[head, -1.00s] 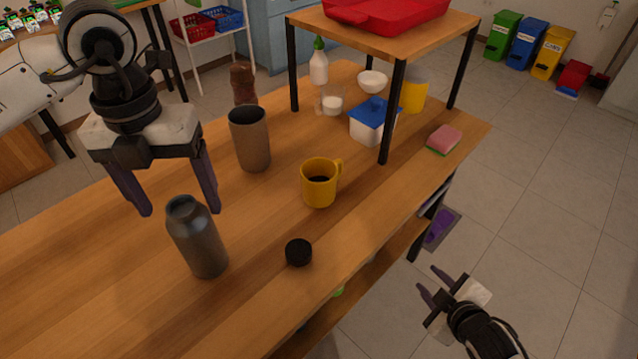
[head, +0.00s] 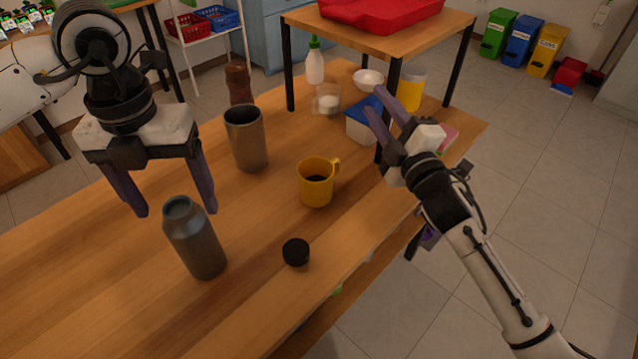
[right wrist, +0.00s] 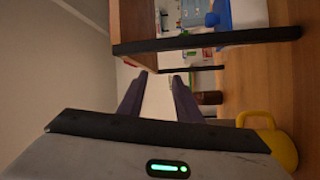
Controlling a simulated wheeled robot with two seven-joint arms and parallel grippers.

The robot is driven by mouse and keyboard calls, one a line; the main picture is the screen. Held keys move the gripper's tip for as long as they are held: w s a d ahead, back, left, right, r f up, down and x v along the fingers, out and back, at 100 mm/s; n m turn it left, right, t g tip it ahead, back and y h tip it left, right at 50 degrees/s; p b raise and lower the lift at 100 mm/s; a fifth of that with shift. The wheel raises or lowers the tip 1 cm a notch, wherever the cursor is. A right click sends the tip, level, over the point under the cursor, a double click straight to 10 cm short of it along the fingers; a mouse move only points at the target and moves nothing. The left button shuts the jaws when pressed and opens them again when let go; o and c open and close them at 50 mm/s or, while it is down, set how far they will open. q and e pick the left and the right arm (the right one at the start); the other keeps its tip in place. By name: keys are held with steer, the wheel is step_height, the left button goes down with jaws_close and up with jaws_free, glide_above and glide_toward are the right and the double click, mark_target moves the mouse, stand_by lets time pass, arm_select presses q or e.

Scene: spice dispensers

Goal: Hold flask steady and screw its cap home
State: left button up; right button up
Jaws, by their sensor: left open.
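The grey flask (head: 197,243) stands upright on the wooden table in the head view, its top uncapped. The black cap (head: 296,252) lies on the table to the right of the flask, apart from it. My left gripper (head: 174,212) is open, fingers pointing down, above and around the flask's top region without visibly gripping it. My right gripper (head: 378,108) is raised over the table's right side, near the shelf leg, its fingers pointing up and left. In the right wrist view its two fingers (right wrist: 158,97) are apart with nothing between them.
A yellow mug (head: 316,187) stands behind the cap, and a brown-grey tumbler (head: 247,146) behind the flask. A raised shelf (head: 425,42) with a red tray has black legs close to my right gripper. A blue-lidded box (head: 362,126) sits beneath it. The table front is clear.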

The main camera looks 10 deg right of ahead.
mark_target(193, 238)
steer(key=a+r+n+g+y, duration=0.2)
steer(key=a+r+n+y, duration=0.3)
steer(key=a+r+y, duration=1)
steer(key=s+a+r+n+g+y, duration=0.3)
steer(key=s+a+n+g, duration=0.2)
steer(key=s+a+g, duration=0.55)
steer(key=s+f+g+h, duration=0.3)
steer(key=f+g+h, duration=0.5)
steer(key=f+g, duration=0.25)
arm_select(q)
steer(key=shift+f, duration=0.55)
step_height(193, 238, down, 9)
steer(key=shift+f, duration=0.15)
arm_select(e)
steer(key=d+f+m+h, duration=0.1)
steer(key=d+f+h, duration=0.6)
steer(key=d+f, duration=0.3)
steer(key=shift+d+f+m+t+h, duration=0.3)
steer(key=shift+d+f+h, duration=0.1)
steer(key=shift+f, duration=0.45)
steer(key=shift+s, duration=0.1)
